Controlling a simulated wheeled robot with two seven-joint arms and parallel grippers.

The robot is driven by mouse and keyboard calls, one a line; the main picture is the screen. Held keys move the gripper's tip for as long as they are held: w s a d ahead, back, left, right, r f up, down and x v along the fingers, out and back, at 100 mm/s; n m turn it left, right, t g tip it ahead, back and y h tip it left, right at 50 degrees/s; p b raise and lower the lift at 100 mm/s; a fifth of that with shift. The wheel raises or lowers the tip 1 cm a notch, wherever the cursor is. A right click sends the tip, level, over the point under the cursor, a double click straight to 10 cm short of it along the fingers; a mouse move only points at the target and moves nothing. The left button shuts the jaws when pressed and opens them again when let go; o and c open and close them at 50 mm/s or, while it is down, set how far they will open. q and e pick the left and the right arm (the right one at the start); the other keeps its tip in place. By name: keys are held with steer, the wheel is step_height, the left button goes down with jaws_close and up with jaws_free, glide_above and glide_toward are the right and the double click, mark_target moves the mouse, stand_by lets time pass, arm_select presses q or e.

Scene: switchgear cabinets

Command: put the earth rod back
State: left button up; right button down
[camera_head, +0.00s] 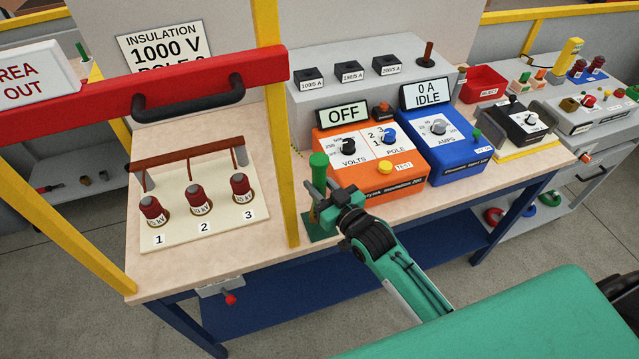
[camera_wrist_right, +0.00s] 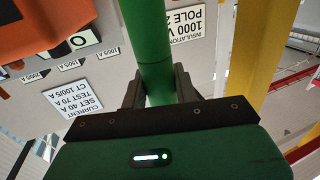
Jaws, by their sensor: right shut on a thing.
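The green earth rod (camera_head: 319,163) stands about upright near the front edge of the bench, just right of the yellow post. My right gripper (camera_head: 322,196) is shut on it below its thick green top. In the right wrist view the green rod (camera_wrist_right: 147,45) runs up between the two dark fingers (camera_wrist_right: 158,88). A green base plate (camera_head: 318,229) lies on the bench under the rod. The rod's lower end is partly hidden by the gripper, so I cannot tell whether it sits in the base. My left gripper is not in view.
The orange test set (camera_head: 370,182) stands close right of the rod, with the blue unit (camera_head: 452,152) beyond it. The yellow post (camera_head: 284,150) and red bar (camera_head: 150,85) are at the left. Three numbered bushings stand on a pale plate (camera_head: 190,232).

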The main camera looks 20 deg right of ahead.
steer(key=shift+f+b, duration=0.95)
steer(key=shift+f, duration=0.65)
steer(key=c, duration=1)
jaws_free()
steer(key=shift+f, duration=0.15)
steer(key=shift+s+d+f, duration=0.1)
steer(key=shift+s+d, duration=0.1)
steer(key=shift+s, duration=0.35)
steer(key=b+v, duration=0.4)
steer(key=v, duration=0.8)
steer(key=shift+s+r, duration=0.3)
steer(key=shift+s, duration=0.05)
